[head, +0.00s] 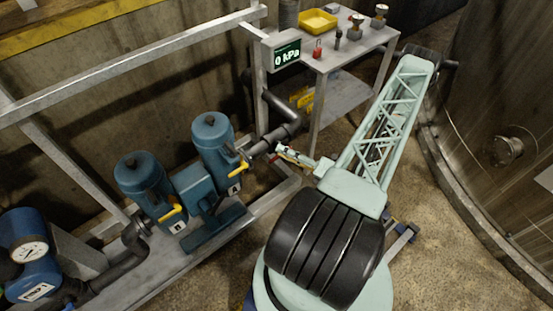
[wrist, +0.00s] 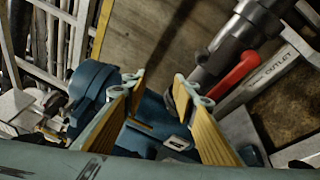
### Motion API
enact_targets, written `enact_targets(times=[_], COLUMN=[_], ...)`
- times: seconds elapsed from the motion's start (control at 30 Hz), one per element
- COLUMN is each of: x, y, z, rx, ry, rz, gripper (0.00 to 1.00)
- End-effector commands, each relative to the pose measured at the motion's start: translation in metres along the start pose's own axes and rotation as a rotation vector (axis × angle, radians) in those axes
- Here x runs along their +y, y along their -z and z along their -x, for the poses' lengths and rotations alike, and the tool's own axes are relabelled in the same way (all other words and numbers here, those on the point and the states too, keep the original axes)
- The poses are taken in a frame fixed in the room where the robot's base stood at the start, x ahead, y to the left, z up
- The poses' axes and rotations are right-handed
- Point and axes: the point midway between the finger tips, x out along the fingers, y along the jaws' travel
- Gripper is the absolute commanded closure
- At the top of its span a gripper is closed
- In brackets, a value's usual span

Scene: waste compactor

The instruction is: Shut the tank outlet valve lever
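The red outlet valve lever (wrist: 236,76) is right of my gripper in the wrist view, beside a grey pipe and roughly in line with it. A plate marked OUTLET (wrist: 270,70) is just beyond it. My gripper (wrist: 158,80) is open, with a clear gap between its yellow-padded fingers and nothing held. The lever is outside that gap, apart from the right finger in the picture. In the head view my gripper (head: 284,152) is by the pipe end right of the blue pumps; the lever is too small to make out surely there.
Two blue pumps (head: 212,140) with yellow handles stand on a metal skid to the left. A metal table (head: 345,50) holds a yellow tray (head: 318,21) and small parts. A large steel tank (head: 500,90) is at right.

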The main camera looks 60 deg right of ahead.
Motion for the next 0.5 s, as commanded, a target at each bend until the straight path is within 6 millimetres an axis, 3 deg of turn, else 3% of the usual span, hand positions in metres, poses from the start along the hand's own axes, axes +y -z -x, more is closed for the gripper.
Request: enact_targets(times=[0.5], x=[-0.073], y=[0.04], z=[0.051], rx=[-0.223], ry=[0.053], rz=[-0.276], gripper=[0.74])
